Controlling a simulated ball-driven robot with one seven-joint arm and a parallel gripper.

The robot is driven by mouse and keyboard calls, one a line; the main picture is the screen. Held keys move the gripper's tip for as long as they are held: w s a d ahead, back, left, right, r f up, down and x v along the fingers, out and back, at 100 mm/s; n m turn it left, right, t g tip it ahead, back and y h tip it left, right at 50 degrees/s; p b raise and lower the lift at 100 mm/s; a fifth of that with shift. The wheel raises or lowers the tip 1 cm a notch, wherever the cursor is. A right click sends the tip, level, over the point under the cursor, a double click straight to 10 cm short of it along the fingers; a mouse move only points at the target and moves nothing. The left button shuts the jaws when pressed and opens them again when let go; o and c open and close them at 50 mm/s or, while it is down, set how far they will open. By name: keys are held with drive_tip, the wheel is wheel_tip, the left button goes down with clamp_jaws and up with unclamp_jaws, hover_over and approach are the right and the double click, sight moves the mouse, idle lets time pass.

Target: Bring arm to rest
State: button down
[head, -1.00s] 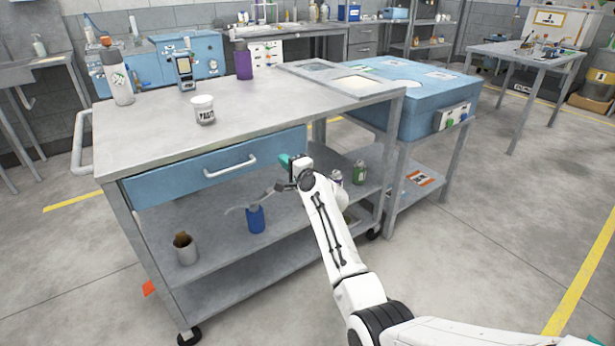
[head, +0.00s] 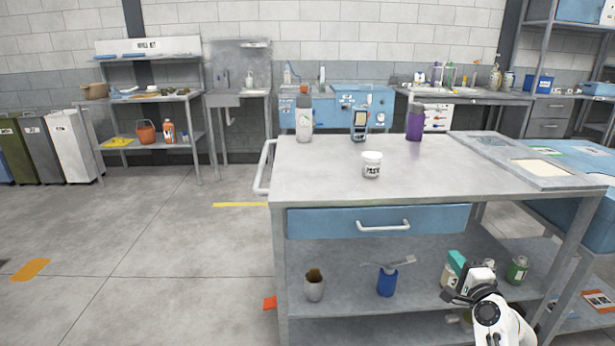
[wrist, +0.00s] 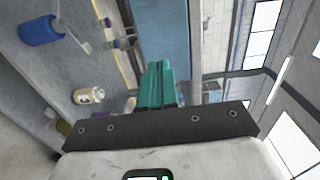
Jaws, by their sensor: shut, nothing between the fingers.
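My gripper (head: 457,262), with teal fingers, is at the lower right of the head view, in front of the right part of the cart's middle shelf. In the wrist view my gripper (wrist: 160,85) has its teal fingers together with nothing between them. My white arm (head: 497,318) shows only at its end part, at the bottom edge of the head view. The grey cart (head: 300,186) stands behind the gripper, its blue drawer (head: 330,221) closed. I cannot tell whether the gripper touches anything.
Left floor is clear.

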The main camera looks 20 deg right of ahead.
drive_tip(key=s+a+f+n+g+y, duration=0.3)
drive_tip(key=s+a+f+n+g, duration=0.2)
drive_tip(key=s+a+f+n, duration=0.55)
drive_tip(key=s+a+f+n+g+y, duration=0.3)
drive_tip(key=s+a+f+n+g, duration=0.4)
drive_tip(key=a, duration=0.6)
drive_tip(key=s+a+n+g+h, duration=0.1)
drive_tip(key=s+a+n+g, duration=0.25)
drive_tip(key=s, duration=1.65)
wheel_tip(320, 180, up, 13)
drive_tip(key=p, duration=1.3)
drive_tip(key=shift+w+r+g, duration=0.15)
drive_tip(key=shift+g, duration=0.3)
drive_tip(key=shift+a, duration=0.1)
